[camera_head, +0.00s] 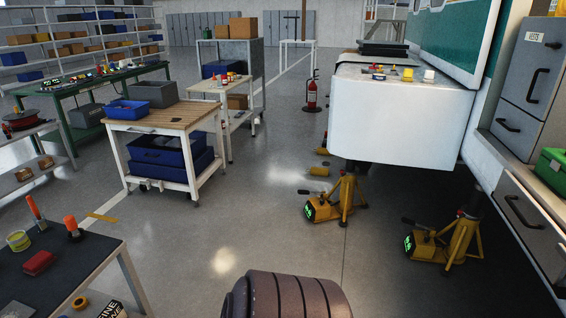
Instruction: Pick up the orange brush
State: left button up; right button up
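Two orange upright items stand on the dark-topped table at the lower left. One is a slim, slightly tilted orange-topped item (34,210) with a greyish lower part. The other is a thicker orange cylinder (71,223) on a dark base, to its right. I cannot tell for sure which of them is the orange brush. Neither of my grippers shows in the head view, so their state is hidden.
A wooden-topped cart (180,117) stands beyond. Yellow jacks (340,200) stand at right. Open floor (190,255) lies between.

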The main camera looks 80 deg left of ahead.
aim_at(41, 222)
jog(key=u, duration=4.4)
jog(key=z, duration=4.85)
jog(key=u, duration=4.6)
